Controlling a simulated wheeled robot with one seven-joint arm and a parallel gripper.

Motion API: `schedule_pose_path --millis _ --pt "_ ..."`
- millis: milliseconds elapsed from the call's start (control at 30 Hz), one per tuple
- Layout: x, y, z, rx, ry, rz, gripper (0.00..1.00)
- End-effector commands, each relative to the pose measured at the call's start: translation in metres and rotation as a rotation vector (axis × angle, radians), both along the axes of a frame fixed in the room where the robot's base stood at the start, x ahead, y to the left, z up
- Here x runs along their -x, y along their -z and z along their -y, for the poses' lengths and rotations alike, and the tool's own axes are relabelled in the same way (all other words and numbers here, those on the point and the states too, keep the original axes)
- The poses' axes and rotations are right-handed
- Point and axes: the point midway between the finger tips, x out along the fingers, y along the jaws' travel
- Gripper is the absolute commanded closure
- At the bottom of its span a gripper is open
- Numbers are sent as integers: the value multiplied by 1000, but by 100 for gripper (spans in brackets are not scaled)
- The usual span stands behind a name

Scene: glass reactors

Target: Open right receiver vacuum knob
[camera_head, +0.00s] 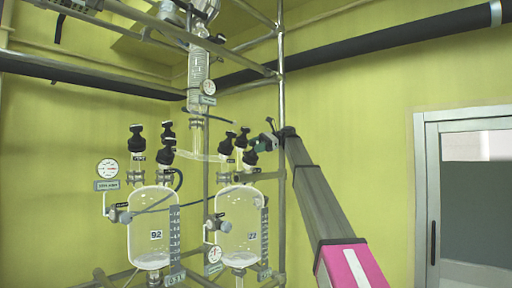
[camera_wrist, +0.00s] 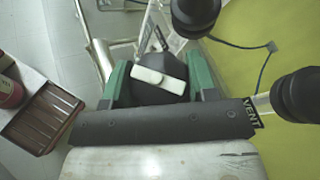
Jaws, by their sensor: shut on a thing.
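In the wrist view, my gripper (camera_wrist: 158,76) has its two green fingers on either side of a black knob (camera_wrist: 152,62) with a white bar across its face. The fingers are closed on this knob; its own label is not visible. In the head view, my gripper (camera_head: 265,141) reaches in from the right to the knobs above the right glass receiver (camera_head: 238,218). The held knob is hard to separate from its neighbours there. The receiver is a clear vessel with a rounded bottom.
A black knob (camera_wrist: 297,95) beside a VENT label (camera_wrist: 250,118) stands right of my gripper, and another black knob (camera_wrist: 195,14) is above it. A metal frame post (camera_head: 281,80) rises close to my gripper.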

Motion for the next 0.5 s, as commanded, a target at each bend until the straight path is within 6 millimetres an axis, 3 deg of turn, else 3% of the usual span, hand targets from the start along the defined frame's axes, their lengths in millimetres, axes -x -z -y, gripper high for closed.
schedule_pose_path --millis 300,333,400,500 --pt "0 0 0 2 0 1 71" --pt "0 0 0 2 0 1 41" --pt "0 0 0 2 0 1 22" --pt "0 0 0 1 0 0 22"
